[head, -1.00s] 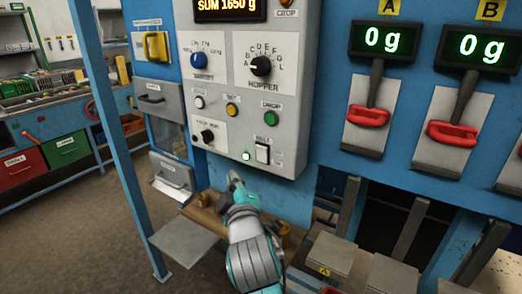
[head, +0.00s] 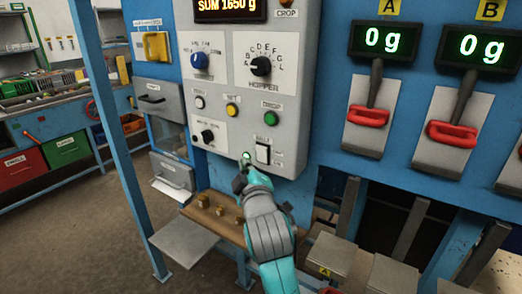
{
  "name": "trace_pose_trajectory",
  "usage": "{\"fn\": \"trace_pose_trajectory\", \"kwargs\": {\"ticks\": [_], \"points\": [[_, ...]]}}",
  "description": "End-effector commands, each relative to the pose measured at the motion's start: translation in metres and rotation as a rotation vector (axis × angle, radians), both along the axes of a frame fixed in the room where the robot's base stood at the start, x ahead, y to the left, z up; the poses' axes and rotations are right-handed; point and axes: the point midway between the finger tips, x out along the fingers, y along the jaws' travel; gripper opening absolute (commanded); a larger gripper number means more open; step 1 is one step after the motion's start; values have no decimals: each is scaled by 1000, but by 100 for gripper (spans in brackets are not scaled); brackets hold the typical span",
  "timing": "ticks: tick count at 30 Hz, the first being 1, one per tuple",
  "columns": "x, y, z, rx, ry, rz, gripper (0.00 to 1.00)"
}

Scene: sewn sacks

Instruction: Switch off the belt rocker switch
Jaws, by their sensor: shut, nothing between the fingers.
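The belt rocker switch (head: 263,153) is a white rocker in a dark frame at the lower right of the grey control panel (head: 226,128), under a label reading BELT. A small green lamp (head: 246,156) is lit just left of it. My gripper (head: 243,171) is shut and empty, just below and left of the switch, close to the panel's lower edge. Its tip partly covers the area by the lamp. I cannot tell whether it touches the panel.
Above the switch are a green button (head: 271,118), a yellow button (head: 232,110) and the HOPPER knob (head: 261,66). A wooden shelf (head: 212,219) with small brass pieces lies below. Scale displays (head: 384,41) with red handles (head: 367,117) are at right. A blue post (head: 117,130) stands left.

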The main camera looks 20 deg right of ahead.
Motion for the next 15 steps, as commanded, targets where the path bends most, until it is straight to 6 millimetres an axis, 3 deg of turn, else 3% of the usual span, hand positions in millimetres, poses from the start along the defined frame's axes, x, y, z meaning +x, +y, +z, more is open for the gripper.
{"fn": "trace_pose_trajectory", "kwargs": {"ticks": [6, 15], "points": [[14, -20, 3, 1, -1, -1, 0], [22, -30, 5, 1, -1, 1, 0]]}}
